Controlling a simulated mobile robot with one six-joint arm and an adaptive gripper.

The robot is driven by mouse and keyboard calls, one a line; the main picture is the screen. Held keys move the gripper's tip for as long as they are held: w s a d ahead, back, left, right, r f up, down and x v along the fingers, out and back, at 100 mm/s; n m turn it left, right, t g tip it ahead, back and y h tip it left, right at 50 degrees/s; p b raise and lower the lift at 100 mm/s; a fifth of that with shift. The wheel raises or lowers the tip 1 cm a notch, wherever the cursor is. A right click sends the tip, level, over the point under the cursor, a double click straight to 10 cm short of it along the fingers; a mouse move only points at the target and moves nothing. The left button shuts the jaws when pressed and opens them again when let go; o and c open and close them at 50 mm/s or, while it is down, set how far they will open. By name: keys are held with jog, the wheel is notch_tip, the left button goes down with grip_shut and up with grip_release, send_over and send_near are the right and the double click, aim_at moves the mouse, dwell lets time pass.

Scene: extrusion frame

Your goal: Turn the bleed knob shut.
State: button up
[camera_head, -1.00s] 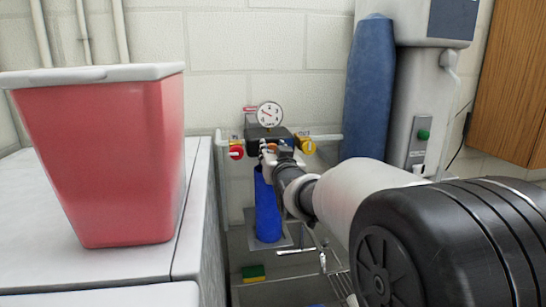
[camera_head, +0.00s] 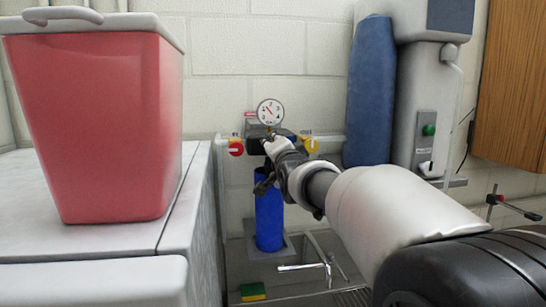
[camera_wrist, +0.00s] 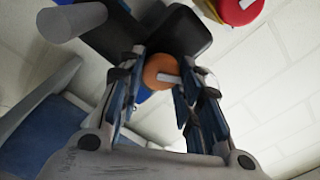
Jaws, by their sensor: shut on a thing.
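A small orange knob (camera_wrist: 160,72) with a white pointer mark shows in the wrist view; I take it as the bleed knob. My gripper (camera_wrist: 162,88) is shut on it, one finger on each side. In the head view my gripper (camera_head: 272,152) reaches the dark regulator block (camera_head: 258,131) from the right and hides the orange knob. A round white gauge (camera_head: 270,112) stands above the block. A blue bowl (camera_head: 269,222) hangs below it.
A red knob (camera_head: 236,148) sits left of the block and a yellow knob (camera_head: 310,146) sits right. A blue cylinder (camera_head: 368,95) stands at the right. A red bin (camera_head: 95,125) stands on the white top (camera_head: 110,235) at left. A sponge (camera_head: 253,292) lies below.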

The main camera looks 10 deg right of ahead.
jog(key=m+b, duration=0.1)
jog(key=m, duration=0.5)
dwell(0.7)
jog(key=o, duration=1)
jog(key=shift+f, duration=0.1)
jog(key=shift+o, duration=0.2)
jog(key=s, duration=1.2)
